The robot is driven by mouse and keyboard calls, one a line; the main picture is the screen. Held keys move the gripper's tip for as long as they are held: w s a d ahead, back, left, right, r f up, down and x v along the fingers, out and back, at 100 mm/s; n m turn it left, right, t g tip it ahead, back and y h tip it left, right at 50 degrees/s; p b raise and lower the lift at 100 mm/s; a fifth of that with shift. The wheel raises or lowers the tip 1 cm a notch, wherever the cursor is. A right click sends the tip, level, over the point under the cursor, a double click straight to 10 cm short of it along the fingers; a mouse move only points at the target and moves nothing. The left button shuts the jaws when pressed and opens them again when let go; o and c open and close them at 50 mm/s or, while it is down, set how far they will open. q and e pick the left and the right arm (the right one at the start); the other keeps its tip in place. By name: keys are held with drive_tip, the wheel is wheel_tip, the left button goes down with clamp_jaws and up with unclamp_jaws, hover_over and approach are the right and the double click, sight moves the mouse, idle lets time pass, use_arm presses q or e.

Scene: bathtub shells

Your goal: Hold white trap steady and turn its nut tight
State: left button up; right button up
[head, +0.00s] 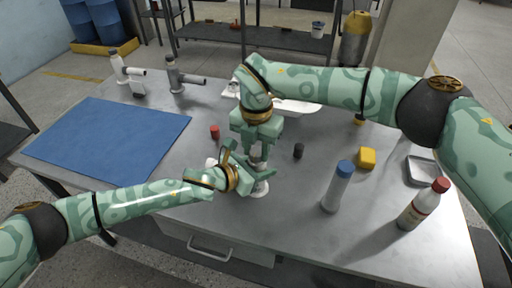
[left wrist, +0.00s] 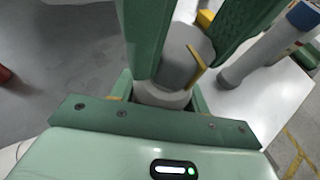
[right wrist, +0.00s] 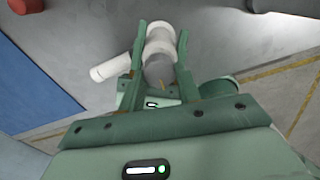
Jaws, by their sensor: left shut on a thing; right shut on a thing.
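The white trap (head: 261,188) stands upright near the table's front edge, mostly hidden between my two grippers. My right gripper (head: 257,146) comes down from above and is shut on its upper part. In the right wrist view, a white side pipe (right wrist: 108,69) sticks out left of the fingers, and a grey cylindrical part (right wrist: 157,70) shows between them. My left gripper (head: 246,166) reaches in low from the left and is shut on the trap. A grey round part with a yellow mark (left wrist: 182,58) shows between its fingers. The nut's exact contact is hidden.
A blue mat (head: 105,140) lies on the left. A blue-capped bottle (head: 337,190), yellow block (head: 366,158), red-capped bottle (head: 424,205) and small tray (head: 421,182) are on the right.

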sight(256, 152)
drive_tip(key=shift+n, duration=0.9)
drive_tip(key=o, duration=1)
wheel_tip(256, 152, up, 12)
